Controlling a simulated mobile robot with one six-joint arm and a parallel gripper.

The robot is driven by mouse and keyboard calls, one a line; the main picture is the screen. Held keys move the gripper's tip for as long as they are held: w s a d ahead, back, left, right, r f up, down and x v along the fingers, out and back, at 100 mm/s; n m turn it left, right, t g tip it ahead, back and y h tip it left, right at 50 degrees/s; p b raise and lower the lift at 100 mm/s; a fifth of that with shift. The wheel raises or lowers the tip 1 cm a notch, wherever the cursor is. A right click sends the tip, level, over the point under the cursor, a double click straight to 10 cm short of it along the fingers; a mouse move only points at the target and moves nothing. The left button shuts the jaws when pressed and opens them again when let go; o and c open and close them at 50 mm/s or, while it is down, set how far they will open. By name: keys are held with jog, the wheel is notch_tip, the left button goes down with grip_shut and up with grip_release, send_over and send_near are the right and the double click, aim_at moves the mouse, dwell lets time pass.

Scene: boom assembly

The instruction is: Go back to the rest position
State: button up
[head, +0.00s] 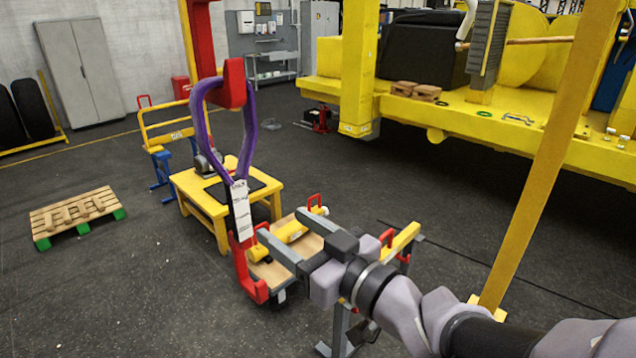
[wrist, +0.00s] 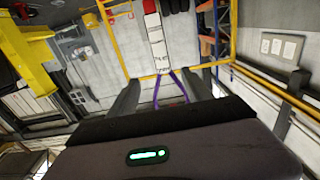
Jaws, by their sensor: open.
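My gripper (head: 281,224) is open in the lower middle of the head view, with its two grey fingers pointing up and left. In the wrist view the open fingers (wrist: 164,80) show dark at both sides. I see nothing clasped between them. A purple sling (head: 250,130) hangs in a loop from a red hook (head: 235,90), with a white tag (head: 241,210) at its lower end. The tag is beyond and left of the fingertips. Purple strands of the sling (wrist: 158,88) show between the fingers in the wrist view, and I cannot tell how far away they are.
A yellow table (head: 195,195) stands behind the sling. A wooden-topped cart (head: 270,272) with yellow and red parts lies under my gripper. A slanted yellow beam (head: 545,170) rises at right, before a large yellow machine (head: 480,120). A pallet (head: 75,212) lies left on open floor.

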jog(key=d+f+m+h+b, duration=1.2)
jog(key=d+f+b, duration=0.6)
jog(key=f, duration=0.4)
jog(key=s+f+m+g+b, duration=0.2)
jog(key=s+f+g+b, duration=0.4)
jog(key=s+f, duration=0.9)
jog(key=shift+s+a+b, duration=0.35)
jog(key=shift+s+b, duration=0.55)
jog(key=shift+b, duration=0.05)
jog(key=shift+f, duration=0.1)
